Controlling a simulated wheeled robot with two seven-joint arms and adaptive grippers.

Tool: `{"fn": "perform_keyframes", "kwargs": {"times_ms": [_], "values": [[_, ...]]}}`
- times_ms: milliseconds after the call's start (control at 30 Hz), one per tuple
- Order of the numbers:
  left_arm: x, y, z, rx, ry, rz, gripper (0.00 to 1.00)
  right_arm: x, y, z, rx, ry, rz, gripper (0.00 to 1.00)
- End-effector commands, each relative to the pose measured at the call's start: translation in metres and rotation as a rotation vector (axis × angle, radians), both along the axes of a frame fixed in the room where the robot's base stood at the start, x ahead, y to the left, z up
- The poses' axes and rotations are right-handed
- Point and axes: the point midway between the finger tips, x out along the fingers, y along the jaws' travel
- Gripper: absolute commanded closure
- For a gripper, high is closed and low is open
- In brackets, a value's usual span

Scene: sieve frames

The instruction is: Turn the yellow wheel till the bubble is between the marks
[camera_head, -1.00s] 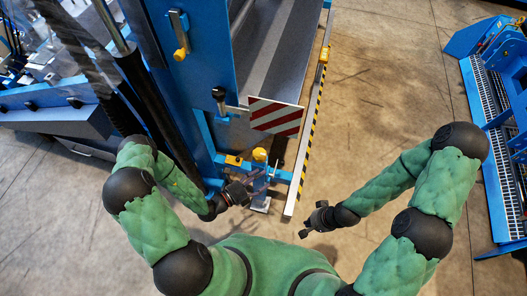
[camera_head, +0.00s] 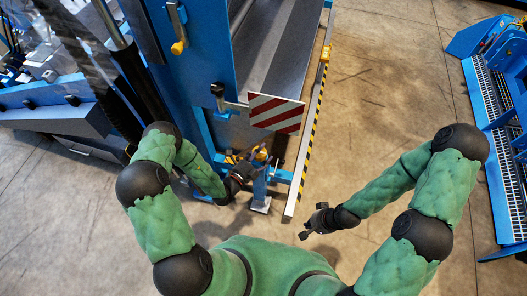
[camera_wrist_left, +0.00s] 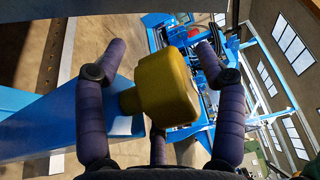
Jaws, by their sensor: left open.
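The yellow wheel (camera_head: 261,156) is a small rounded knob on the blue post at the machine's lower corner. In the left wrist view the yellow wheel (camera_wrist_left: 168,88) is large, on a short stem beside a blue beam. My left gripper (camera_head: 250,158) is at the wheel; in the left wrist view its open fingers (camera_wrist_left: 155,75) stand on either side of it, with visible gaps. My right gripper (camera_head: 312,220) looks open and empty, held over the floor to the right. I cannot make out the bubble or its marks.
A red-and-white striped plate (camera_head: 276,113) stands just behind the wheel. A black-knobbed lever (camera_head: 219,93) is beside it. A yellow-and-black striped rail (camera_head: 311,125) runs along the right. Blue machinery (camera_head: 505,130) stands far right; the floor (camera_head: 380,110) between is clear.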

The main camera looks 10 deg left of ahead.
Motion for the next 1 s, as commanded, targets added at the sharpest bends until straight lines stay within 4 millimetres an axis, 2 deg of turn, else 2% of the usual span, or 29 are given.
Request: {"fn": "perform_keyframes", "kwargs": {"times_ms": [200, 467, 500, 567, 700, 733, 1000], "values": [[0.0127, -0.0062, -0.0001, 0.001, 0.000, 0.000, 0.30, -0.0001, 0.0000, -0.0045, 0.000, 0.000, 0.000, 1.00], [0.0138, -0.0065, 0.0004, 0.000, 0.000, 0.001, 0.30, 0.0000, 0.0000, -0.0042, 0.000, 0.000, 0.000, 1.00], [0.0137, -0.0064, 0.0004, 0.000, 0.000, 0.001, 0.32, 0.0000, 0.0000, -0.0042, 0.000, 0.000, 0.000, 1.00], [0.0137, -0.0064, 0.0004, 0.000, 0.000, 0.000, 0.49, 0.0000, 0.0000, -0.0042, 0.000, 0.000, 0.000, 1.00], [0.0134, -0.0064, 0.0000, 0.000, 0.001, 0.000, 0.89, 0.0000, 0.0000, -0.0042, 0.000, 0.000, 0.000, 1.00], [0.0134, -0.0064, -0.0001, 0.000, 0.001, 0.000, 0.92, 0.0000, 0.0001, -0.0043, 0.000, 0.000, 0.000, 1.00], [0.0128, -0.0066, -0.0013, 0.001, 0.004, -0.014, 0.92, 0.0000, 0.0000, -0.0048, 0.000, 0.000, 0.000, 1.00]]}}
